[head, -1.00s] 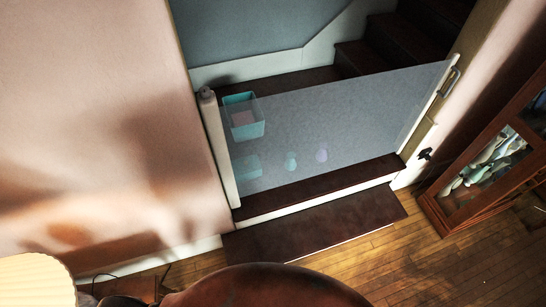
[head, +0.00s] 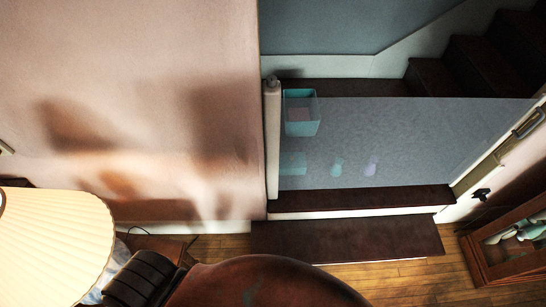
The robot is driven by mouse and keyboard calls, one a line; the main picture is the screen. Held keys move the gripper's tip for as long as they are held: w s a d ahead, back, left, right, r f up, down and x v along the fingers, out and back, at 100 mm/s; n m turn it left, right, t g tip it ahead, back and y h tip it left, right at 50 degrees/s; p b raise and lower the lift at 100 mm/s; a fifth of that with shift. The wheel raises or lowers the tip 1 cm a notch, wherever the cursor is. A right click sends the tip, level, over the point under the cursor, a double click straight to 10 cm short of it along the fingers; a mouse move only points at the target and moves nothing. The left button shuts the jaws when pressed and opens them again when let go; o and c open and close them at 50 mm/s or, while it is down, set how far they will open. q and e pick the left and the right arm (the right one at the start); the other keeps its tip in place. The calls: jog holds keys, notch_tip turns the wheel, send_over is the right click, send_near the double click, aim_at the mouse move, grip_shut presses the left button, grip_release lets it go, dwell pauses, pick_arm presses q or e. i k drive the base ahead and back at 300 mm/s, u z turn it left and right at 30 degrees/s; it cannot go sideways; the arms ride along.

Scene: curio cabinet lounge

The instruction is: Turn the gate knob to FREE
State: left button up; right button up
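A grey mesh gate (head: 400,135) is drawn across the stair opening in the head view. It runs from a pale upright post (head: 272,140) on the left to a bar with a grey handle (head: 530,123) at the right wall. A small grey knob (head: 271,79) sits on top of the left post; its setting and any lettering are too small to read. Neither of my grippers shows in the head view.
A teal bin (head: 301,112) and small pastel objects show behind the mesh. A dark step (head: 345,240) lies before the gate. A pleated lamp (head: 50,240) stands at lower left, a glass cabinet (head: 505,250) at lower right. Wood floor shows between.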

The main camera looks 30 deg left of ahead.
aim_at(271, 80)
jog(key=u, duration=0.4)
jog(key=i, duration=0.45)
jog(key=u, duration=1.15)
